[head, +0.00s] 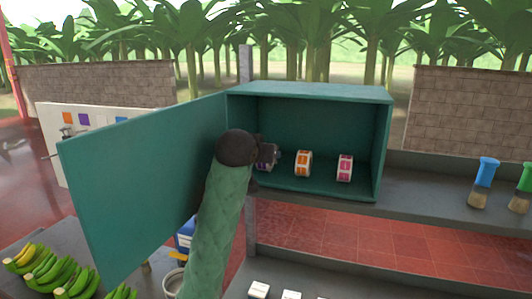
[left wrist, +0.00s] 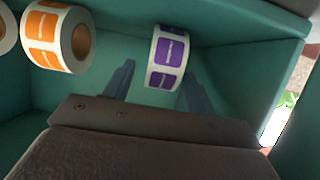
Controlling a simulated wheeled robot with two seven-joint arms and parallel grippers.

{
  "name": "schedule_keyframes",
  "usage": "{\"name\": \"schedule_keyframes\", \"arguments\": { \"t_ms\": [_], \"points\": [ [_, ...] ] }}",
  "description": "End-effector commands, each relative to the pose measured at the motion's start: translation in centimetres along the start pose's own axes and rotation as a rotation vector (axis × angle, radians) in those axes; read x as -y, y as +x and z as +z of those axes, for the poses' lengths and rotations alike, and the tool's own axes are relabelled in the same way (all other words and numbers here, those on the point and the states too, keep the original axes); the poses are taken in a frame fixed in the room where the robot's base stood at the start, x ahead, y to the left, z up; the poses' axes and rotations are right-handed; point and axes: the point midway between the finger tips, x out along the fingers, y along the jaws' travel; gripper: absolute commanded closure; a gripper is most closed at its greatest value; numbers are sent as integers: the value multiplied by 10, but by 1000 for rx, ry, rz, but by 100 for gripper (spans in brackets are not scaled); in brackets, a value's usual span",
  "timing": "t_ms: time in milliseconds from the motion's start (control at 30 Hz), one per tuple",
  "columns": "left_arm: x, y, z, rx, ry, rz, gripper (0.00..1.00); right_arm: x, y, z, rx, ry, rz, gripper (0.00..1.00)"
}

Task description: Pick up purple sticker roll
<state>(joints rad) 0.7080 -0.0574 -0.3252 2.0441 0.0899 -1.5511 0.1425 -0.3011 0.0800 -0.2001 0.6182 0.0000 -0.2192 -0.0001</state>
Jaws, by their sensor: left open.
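The purple sticker roll (left wrist: 168,57) shows in the left wrist view, white with purple labels, inside the green cabinet. My left gripper (left wrist: 158,78) is open, with one finger on each side of the roll's near end. I cannot tell whether either finger touches it. In the head view my left gripper (head: 268,156) reaches into the left part of the cabinet (head: 310,91) and hides most of the purple roll. My right gripper is not in view.
An orange roll (head: 303,163) and a magenta roll (head: 345,168) stand to the right on the cabinet floor. The cabinet door (head: 140,180) is swung open to the left of my arm. Brushes (head: 483,182) stand on the shelf at right; bananas (head: 35,265) lie at lower left.

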Motion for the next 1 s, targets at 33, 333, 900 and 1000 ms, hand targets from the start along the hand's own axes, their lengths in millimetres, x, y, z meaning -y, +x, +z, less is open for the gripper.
{"name": "schedule_keyframes", "arguments": {
  "t_ms": [33,333,900,1000],
  "points": [
    [0,3,-2,3,0,0,44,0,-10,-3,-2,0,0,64],
    [0,25,1,1,0,0,44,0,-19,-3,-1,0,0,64],
    [0,25,1,-1,0,0,97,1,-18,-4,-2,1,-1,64],
    [0,25,1,-1,0,0,97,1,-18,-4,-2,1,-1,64]
  ]
}}
